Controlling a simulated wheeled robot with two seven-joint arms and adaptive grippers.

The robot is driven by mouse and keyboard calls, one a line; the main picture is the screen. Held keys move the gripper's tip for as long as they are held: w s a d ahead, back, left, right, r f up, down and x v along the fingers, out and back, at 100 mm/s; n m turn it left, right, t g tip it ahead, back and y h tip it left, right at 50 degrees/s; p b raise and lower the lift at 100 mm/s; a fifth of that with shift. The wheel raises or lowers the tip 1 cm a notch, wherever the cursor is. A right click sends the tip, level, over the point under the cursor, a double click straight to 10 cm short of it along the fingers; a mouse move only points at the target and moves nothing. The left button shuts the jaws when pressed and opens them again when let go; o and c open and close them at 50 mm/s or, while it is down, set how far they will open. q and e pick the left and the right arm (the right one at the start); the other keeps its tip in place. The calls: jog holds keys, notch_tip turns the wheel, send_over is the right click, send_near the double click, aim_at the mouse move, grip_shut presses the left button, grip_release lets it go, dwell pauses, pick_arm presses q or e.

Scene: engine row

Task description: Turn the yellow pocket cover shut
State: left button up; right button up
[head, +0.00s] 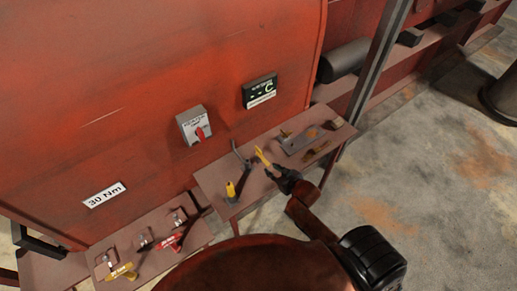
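My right gripper (278,170) is dark and small in the head view, above the right-hand shelf (212,180). A yellow piece (262,157) shows at its tip; I cannot tell whether it is held, touched or only behind the fingers. Another yellow piece (231,190) stands on the same shelf, left of the gripper, beside a dark bent rod (240,156). A yellow-handled part (123,271) lies on the lower left shelf. I cannot tell which yellow piece is the pocket cover, nor its angle. The gap between my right fingers is too small to read. My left gripper is not visible.
A grey plate (297,142) with small brass-coloured parts lies on the right-hand shelf. A red-handled part (171,243) is on the left shelf. A grey switch box (191,123) and a black panel (258,92) are on the red wall behind.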

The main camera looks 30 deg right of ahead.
jog(key=t+y, duration=0.1)
jog(key=t, duration=0.1)
send_near(259, 150)
jog(key=x, duration=0.3)
jog(key=shift+d+f, duration=0.1)
jog(key=shift+f, duration=0.1)
jog(key=shift+w, duration=0.4)
jog(key=x, duration=0.6)
jog(key=shift+w+f, duration=0.2)
jog(key=shift+w, duration=0.3)
jog(key=shift+c, duration=0.5)
grip_shut()
